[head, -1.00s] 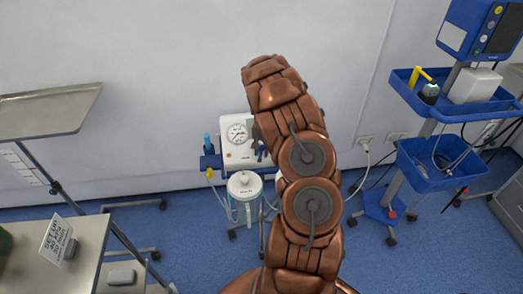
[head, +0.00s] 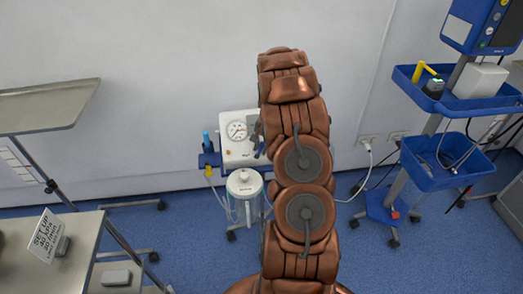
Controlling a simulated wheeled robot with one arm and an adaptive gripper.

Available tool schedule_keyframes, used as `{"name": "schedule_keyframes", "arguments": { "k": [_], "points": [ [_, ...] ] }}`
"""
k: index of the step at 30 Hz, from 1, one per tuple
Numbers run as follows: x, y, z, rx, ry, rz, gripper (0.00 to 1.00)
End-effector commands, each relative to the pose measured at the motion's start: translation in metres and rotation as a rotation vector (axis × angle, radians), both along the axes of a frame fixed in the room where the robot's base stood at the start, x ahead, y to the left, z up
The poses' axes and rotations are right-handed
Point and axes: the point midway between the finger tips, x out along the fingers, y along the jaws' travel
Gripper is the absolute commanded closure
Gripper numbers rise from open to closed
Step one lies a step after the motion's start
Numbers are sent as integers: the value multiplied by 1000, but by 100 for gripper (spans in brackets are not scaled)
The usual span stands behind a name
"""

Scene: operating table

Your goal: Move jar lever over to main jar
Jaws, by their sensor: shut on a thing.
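The suction unit (head: 238,152) stands by the wall, a white box with a round dial gauge. The main jar, which I take to be the clear jar with a white lid (head: 244,188), hangs below it. The jar lever, a small dark blue piece (head: 258,150), shows at the unit's right side, beside my arm. My gripper (head: 257,139) shows only as a small grey part there, at the lever; my arm hides the rest. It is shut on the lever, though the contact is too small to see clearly.
A blue-topped fitting (head: 207,142) and a yellow hose end are at the unit's left. A steel trolley with a sign (head: 47,236) stands at the lower left, a tray (head: 45,106) above it. A blue equipment stand (head: 440,165) is at the right. Blue floor is open between.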

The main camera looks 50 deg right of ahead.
Motion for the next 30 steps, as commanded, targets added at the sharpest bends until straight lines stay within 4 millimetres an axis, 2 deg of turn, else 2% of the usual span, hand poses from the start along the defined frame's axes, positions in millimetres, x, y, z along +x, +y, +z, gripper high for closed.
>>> {"name": "schedule_keyframes", "arguments": {
  "k": [15,16,18,19,30],
  "points": [
    [2,-1,2,19,-21,-41,100],
    [2,-1,2,19,-21,-41,72],
    [2,-1,2,19,-21,-41,65],
    [2,-1,2,19,-21,-41,63],
    [1,-1,4,21,-18,-39,63]
  ]
}}
